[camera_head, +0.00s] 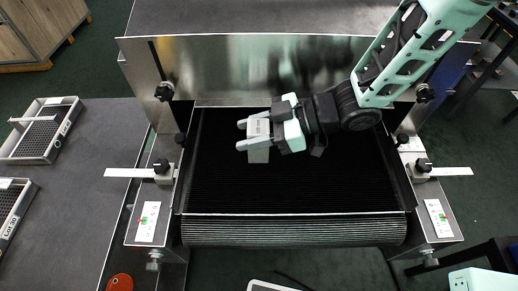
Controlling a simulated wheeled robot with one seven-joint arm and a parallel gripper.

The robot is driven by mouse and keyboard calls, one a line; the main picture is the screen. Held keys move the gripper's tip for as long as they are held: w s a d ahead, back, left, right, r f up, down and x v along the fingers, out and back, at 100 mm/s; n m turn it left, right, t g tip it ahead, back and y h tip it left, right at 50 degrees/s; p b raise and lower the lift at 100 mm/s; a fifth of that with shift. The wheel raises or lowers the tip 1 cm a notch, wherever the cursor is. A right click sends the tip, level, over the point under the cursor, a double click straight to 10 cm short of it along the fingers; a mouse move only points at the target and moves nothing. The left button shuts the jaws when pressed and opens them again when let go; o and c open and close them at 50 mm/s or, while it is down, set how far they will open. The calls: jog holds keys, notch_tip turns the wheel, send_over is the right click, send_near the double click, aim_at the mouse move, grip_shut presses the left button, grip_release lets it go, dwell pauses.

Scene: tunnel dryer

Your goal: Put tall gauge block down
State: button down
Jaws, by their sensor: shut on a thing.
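My gripper (243,134) reaches in from the upper right, over the black belt (310,185) of the dryer. The block is over the belt's left-middle part. I cannot tell from this view whether its lower end touches the belt.
A metal panel (225,65) stands across the belt's far end. Posts with black knobs (162,167) and white rulers (130,172) flank the belt. Trays (42,130) lie on the grey table at left. The belt's front and right are clear.

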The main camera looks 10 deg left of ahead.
jog(key=shift+f, duration=2.45)
jog(key=shift+f, duration=0.15)
jog(key=c, duration=0.8)
grip_release()
jog(key=shift+d+r, duration=0.15)
jog(key=shift+r, duration=0.05)
jog(key=v, duration=1.1)
jog(key=shift+w+d+r, duration=0.1)
jog(key=shift+d, duration=0.25)
